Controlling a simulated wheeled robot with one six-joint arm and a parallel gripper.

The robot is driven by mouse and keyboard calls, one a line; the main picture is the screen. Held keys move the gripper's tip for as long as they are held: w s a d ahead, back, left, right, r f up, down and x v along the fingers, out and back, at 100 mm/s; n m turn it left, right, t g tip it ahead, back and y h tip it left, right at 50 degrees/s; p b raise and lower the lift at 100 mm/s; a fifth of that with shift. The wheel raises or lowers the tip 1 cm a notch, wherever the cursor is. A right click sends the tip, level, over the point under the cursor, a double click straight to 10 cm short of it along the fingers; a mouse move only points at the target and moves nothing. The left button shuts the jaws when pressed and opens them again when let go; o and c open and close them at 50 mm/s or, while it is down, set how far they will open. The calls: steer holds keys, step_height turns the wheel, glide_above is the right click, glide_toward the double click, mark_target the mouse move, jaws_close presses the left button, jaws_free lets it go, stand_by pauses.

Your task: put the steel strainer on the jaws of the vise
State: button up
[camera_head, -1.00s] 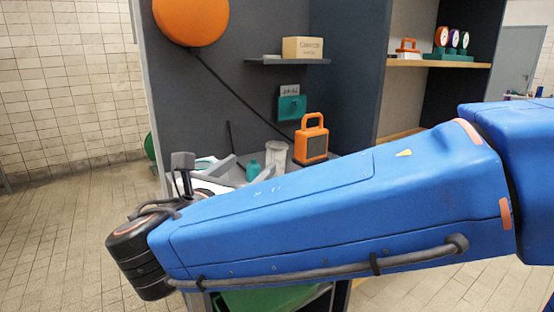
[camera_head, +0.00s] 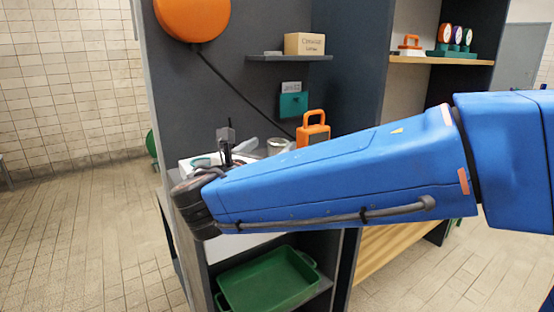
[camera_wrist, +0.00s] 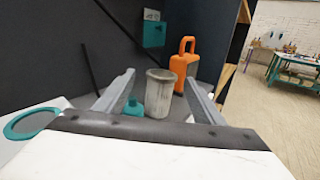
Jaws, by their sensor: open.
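The steel strainer (camera_wrist: 160,98) is a grey, upright, open-topped cylinder on the bench. In the head view only the upper part of the strainer (camera_head: 278,146) shows above my arm. My gripper (camera_wrist: 161,76) is open and empty. In the wrist view its two grey fingers point towards the strainer, one on each side in the picture; I cannot tell whether they reach around it, and I see no contact. In the head view my arm partly hides the gripper. I cannot make out the vise in either view.
A teal bottle (camera_wrist: 133,108) stands just left of the strainer. An orange lantern (camera_wrist: 186,65) stands close behind it on the right. A wall shelf (camera_head: 290,58) holds a cardboard box (camera_head: 304,44). A green tray (camera_head: 268,280) sits on the lower shelf.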

mark_target(279, 141)
steer(key=shift+x, duration=3.15)
steer(key=shift+s+d+f, duration=0.1)
steer(key=shift+d, duration=0.1)
steer(key=c, duration=1.3)
